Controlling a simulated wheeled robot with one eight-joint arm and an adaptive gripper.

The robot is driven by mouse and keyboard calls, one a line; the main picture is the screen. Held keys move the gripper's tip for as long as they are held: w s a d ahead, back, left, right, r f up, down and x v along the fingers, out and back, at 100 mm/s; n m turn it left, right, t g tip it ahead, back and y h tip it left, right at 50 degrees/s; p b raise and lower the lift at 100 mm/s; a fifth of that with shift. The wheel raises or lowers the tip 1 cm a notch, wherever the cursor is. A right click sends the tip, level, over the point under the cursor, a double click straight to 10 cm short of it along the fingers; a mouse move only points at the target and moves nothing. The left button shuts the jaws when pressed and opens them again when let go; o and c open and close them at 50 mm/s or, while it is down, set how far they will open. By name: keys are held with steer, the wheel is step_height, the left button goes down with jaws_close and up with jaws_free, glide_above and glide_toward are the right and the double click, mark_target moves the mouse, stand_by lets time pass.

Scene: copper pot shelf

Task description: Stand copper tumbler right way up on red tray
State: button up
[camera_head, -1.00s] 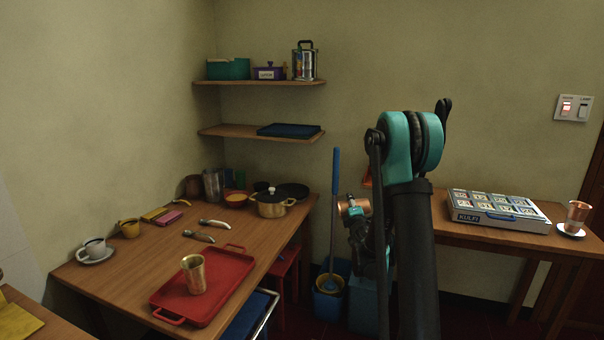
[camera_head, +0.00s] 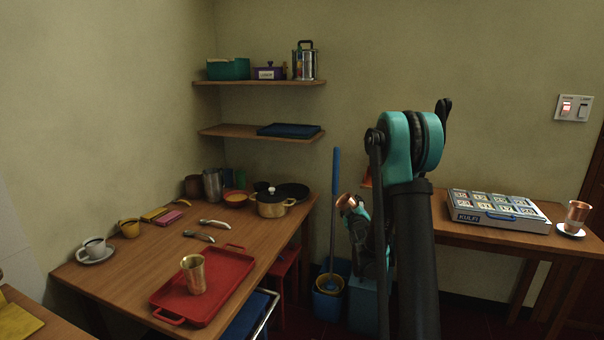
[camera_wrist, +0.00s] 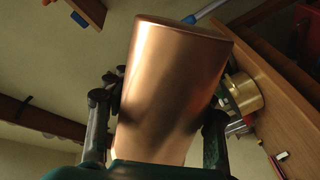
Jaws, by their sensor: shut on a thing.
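The copper tumbler (camera_head: 347,203) is held in my gripper (camera_head: 356,217), in front of the back wall and to the right of the wooden table. It is tilted, with one end toward the upper left. In the wrist view the tumbler (camera_wrist: 172,85) fills the middle, with a finger on each side of my gripper (camera_wrist: 163,112). I cannot tell which end is its mouth. The red tray (camera_head: 235,262) lies on the table at left, and a brass tumbler (camera_head: 194,276) stands upright on it. My arm hides part of the gripper.
Another copper tumbler (camera_head: 577,214) stands on a saucer at the far right, near a KULFI box (camera_head: 497,215). Ladles (camera_head: 199,236), a lidded pot (camera_head: 271,204) and cups share the tray's table. A blue-handled mop (camera_head: 335,215) stands close to my gripper. The tray's right part is bare.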

steer(key=m, duration=0.9)
